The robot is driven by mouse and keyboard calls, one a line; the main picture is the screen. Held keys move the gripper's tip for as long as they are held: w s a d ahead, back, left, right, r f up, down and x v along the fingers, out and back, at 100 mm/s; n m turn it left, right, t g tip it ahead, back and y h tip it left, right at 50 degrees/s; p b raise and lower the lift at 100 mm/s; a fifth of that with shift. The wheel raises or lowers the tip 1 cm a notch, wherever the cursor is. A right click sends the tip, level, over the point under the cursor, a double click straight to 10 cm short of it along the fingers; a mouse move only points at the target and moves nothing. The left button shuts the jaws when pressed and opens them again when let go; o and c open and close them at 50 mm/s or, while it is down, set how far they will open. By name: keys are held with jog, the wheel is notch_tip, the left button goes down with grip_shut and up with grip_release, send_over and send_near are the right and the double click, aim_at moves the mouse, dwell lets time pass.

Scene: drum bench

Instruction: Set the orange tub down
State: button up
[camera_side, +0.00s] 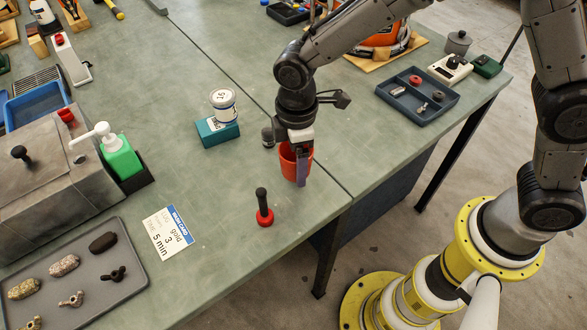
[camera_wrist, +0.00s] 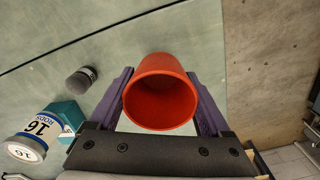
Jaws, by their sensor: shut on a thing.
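The orange tub (camera_side: 288,160) is a red-orange open cup. My gripper (camera_side: 299,165) is shut on it, over the bench near its front edge. In the wrist view the tub (camera_wrist: 160,92) sits between the two purple fingers of my gripper (camera_wrist: 161,100), with its open mouth facing the camera and its inside looking empty. In the side view the fingers and wrist cover part of the tub. I cannot tell whether its base touches the bench top (camera_side: 243,168).
A white numbered can (camera_side: 223,105) on a teal block (camera_side: 217,132) stands left of my gripper. A small dark grey cylinder (camera_side: 268,137) is close by. A red-based black-handled tool (camera_side: 264,208) stands in front. Bare bench surrounds these; its edge is close on the right.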

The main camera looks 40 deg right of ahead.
aim_at(293, 172)
jog(key=shift+w+a+f, duration=0.1)
jog(key=shift+w+f, duration=0.05)
jog(key=shift+f, duration=0.1)
jog(key=shift+w+f, duration=0.1)
jog(key=shift+f, duration=1.5)
jog(key=shift+f, duration=0.2)
jog(key=o, duration=1.1)
jog(key=shift+o, duration=0.2)
notch_tip(293, 172, up, 12)
jog(key=shift+r, duration=0.25)
